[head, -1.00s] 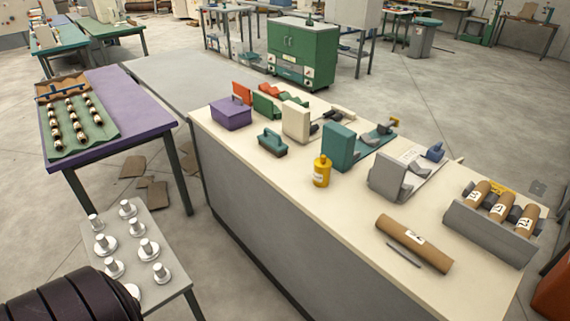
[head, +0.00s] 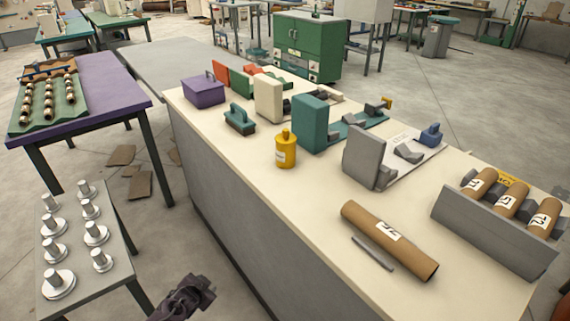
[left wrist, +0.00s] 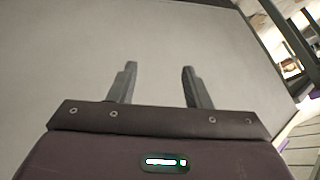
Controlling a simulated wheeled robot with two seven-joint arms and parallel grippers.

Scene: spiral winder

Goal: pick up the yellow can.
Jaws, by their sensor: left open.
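The yellow can (head: 285,150) stands upright on the cream bench top (head: 270,208), near its front edge, with a narrower cap and a pale label. My left gripper (head: 188,296) is at the bottom of the head view, in front of the bench and apart from the can. In the left wrist view my left gripper (left wrist: 157,82) has its two fingers spread with nothing between them. That view faces a plain grey surface, and the can does not show there. My right gripper is not in either view.
A teal-handled brush (head: 240,121) and purple box (head: 204,91) lie left of the can. A teal block (head: 310,123) and grey block (head: 364,157) stand right. A cardboard tube (head: 390,240) lies nearer. A low table (head: 115,276) holds metal parts.

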